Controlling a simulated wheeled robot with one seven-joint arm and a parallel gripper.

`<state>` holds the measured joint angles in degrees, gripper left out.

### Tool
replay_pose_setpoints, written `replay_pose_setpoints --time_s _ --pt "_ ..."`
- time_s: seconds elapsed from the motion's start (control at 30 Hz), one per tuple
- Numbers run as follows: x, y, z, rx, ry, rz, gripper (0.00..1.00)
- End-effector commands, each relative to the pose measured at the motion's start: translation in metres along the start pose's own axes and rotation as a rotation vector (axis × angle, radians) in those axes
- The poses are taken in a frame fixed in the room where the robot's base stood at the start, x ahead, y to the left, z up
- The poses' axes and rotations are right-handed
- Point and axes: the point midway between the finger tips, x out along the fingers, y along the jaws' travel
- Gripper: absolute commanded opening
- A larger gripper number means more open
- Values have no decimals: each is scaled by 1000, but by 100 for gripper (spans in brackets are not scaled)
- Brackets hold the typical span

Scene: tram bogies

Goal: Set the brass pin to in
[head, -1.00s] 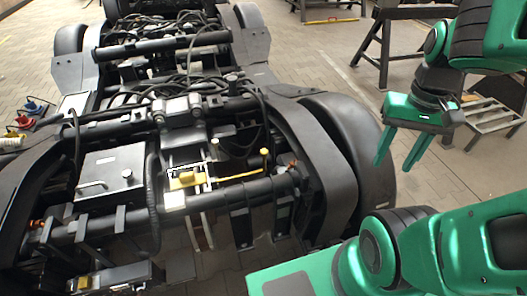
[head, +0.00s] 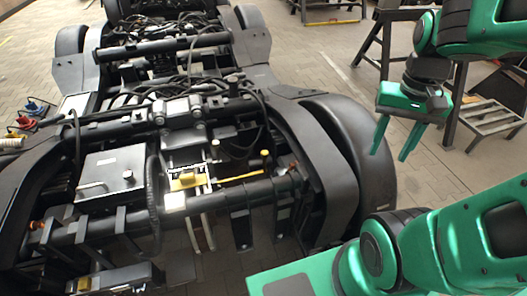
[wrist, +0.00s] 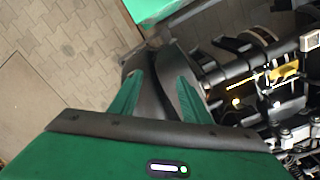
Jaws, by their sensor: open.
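A yellow block (head: 187,180) sits on a light bracket in the middle of the near bogie frame, with a thin yellow rod (head: 240,177) running right from it. The yellow block (wrist: 285,71) also shows at the right of the wrist view. My gripper (head: 389,155) is open and empty, well to the right of these parts, beyond the wheel; its fingers (wrist: 155,78) also show in the wrist view.
A large dark wheel (head: 345,150) and its curved frame arm (head: 318,165) stand between my gripper and the yellow parts. A grey box (head: 112,172) is on the left of the bogie. Black trestles (head: 385,45) and a slatted stand (head: 487,117) are behind my arm.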

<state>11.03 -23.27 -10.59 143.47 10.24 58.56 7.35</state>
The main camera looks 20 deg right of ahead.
Motion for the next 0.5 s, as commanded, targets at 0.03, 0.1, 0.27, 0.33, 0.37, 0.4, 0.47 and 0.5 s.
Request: replay_pose_setpoints --time_s 0.03,0.1,0.27,0.33,0.37,0.4,0.47,0.5 --pt "0 -10 -13 25 -1 12 43" --pt "1 -25 -31 66 7 23 43" --pt "8 -63 -69 162 22 40 43" --pt "14 -81 -84 202 28 45 43" --pt "16 -90 -90 218 31 46 43" --pt "20 -101 -98 242 34 47 43" --pt "27 -118 -109 276 37 47 43" --pt "32 -131 -116 297 40 46 43"
